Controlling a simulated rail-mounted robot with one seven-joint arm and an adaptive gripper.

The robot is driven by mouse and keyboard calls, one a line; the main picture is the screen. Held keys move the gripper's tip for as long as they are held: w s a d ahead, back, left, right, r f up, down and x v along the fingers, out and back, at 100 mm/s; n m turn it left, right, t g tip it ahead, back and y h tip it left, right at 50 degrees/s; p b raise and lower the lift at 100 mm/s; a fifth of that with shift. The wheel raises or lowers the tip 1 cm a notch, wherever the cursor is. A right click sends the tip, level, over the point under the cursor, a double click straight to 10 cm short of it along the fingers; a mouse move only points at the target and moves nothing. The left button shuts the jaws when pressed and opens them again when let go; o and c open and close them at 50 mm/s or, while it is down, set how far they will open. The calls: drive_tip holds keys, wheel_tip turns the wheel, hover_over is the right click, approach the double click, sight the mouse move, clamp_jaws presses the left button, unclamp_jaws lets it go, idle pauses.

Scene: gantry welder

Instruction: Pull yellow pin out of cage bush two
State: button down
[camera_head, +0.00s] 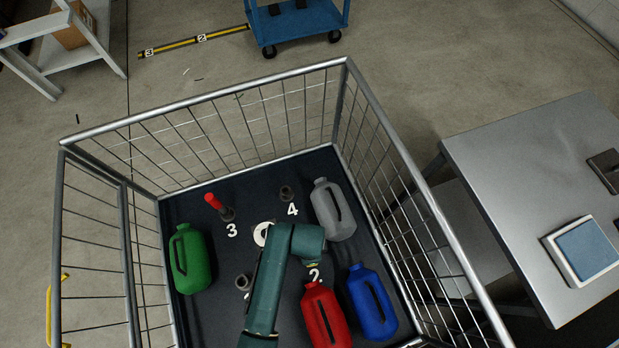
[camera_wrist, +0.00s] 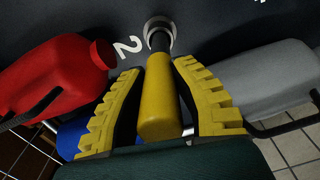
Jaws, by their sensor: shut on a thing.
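The yellow pin (camera_wrist: 162,100) lies between the two yellow-toothed fingers of my gripper (camera_wrist: 158,72) in the wrist view. My gripper is shut on it. A narrower dark part (camera_wrist: 158,38) shows at the pin's far end, in front of a white ring (camera_wrist: 160,27) on the dark floor. I cannot tell whether the dark part is the bush or the pin's own tip, or whether the pin is still seated. A white number 2 (camera_wrist: 128,45) is beside the ring.
A wire cage (camera_head: 205,97) surrounds the work. Inside stand a green jug (camera_head: 190,258), red jug (camera_head: 325,318), blue jug (camera_head: 371,304) and grey jug (camera_head: 330,209). A red pin (camera_head: 217,205) stands by number 3. An empty-looking bush (camera_head: 287,193) is by number 4.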

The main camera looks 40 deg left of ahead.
drive_tip(key=shift+r+p, duration=3.6)
drive_tip(key=shift+p, duration=0.4)
